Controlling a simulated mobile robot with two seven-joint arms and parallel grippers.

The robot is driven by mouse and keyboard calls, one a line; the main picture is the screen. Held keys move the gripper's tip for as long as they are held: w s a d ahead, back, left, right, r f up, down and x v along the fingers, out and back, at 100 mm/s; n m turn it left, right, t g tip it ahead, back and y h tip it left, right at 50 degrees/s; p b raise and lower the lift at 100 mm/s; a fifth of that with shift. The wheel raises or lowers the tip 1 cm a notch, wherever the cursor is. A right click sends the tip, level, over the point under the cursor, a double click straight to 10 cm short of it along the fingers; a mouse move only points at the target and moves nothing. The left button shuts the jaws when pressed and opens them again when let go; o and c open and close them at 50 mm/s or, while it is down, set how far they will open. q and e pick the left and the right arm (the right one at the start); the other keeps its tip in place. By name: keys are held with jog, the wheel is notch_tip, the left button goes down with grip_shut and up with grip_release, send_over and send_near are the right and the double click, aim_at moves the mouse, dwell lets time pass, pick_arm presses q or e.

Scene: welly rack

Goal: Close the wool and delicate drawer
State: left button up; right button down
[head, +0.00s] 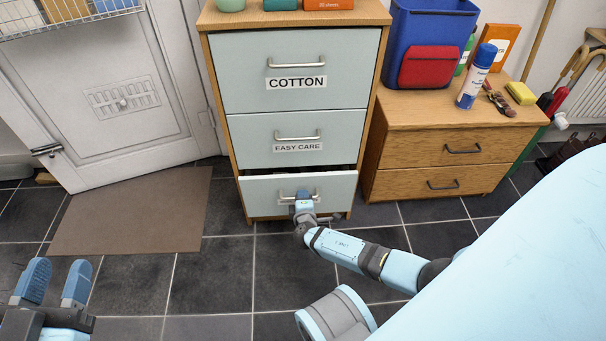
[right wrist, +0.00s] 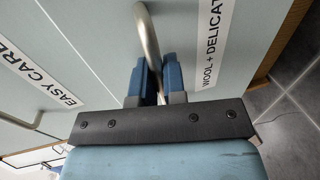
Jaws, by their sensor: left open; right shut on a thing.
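The wool and delicate drawer (head: 262,198) is the lowest of three pale drawers in a wooden-framed cabinet. A dark gap shows along its top edge, so it stands slightly out. Its label (right wrist: 211,45) reads "WOOL + DELICAT..." in the right wrist view; in the head view it is hidden by my gripper. My right gripper (head: 303,196) is at this drawer's front, shut on its metal handle (right wrist: 150,45), with the blue fingers either side of the bar. My left gripper (head: 55,283) is open and empty above the floor at the lower left.
The cotton drawer (head: 296,60) and easy care drawer (head: 250,140) above look shut. A wooden two-drawer unit (head: 410,150) stands to the right, with a blue bin (head: 425,25) and spray can (head: 475,78) on top. A brown mat (head: 130,215) lies left, before a white door (head: 110,140).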

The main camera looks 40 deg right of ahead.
aim_at(302, 188)
jog(key=x, duration=0.4)
jog(key=shift+r, duration=0.45)
jog(key=shift+w+d+r, duration=0.15)
jog(key=shift+w, duration=0.05)
jog(key=c, duration=1.2)
grip_release()
jog(key=shift+w, duration=0.1)
pick_arm(q)
jog(key=shift+s+a, duration=0.1)
pick_arm(e)
jog(key=shift+s, duration=0.2)
